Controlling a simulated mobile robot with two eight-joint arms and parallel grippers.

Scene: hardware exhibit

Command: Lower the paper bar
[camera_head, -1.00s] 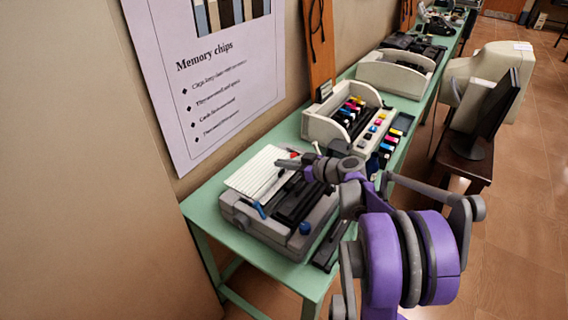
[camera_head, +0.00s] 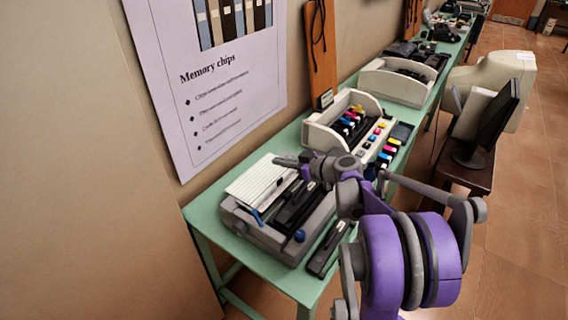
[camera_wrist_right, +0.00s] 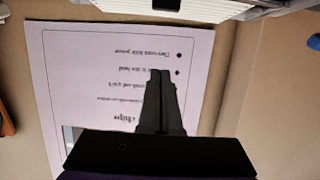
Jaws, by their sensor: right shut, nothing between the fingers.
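A grey dot-matrix printer (camera_head: 246,232) stands on the near end of the green table, with a ribbed white panel (camera_head: 262,180) at its back. A blue lever (camera_head: 256,215) and a blue knob (camera_head: 300,236) show on it. Dark bars lie across its middle; I cannot tell for certain which is the paper bar. My right gripper (camera_head: 277,161) is shut and empty, above the panel's back right corner. In the right wrist view its fingers (camera_wrist_right: 162,76) are together in front of the poster, and a pale edge of equipment shows at the top. My left gripper is not in view.
A second printer with coloured cartridges (camera_head: 350,125) stands close behind on the green table (camera_head: 203,210). A wall poster (camera_head: 205,110) is to the left. A black flat part (camera_head: 328,248) lies right of the grey printer. A monitor (camera_head: 490,125) stands at right.

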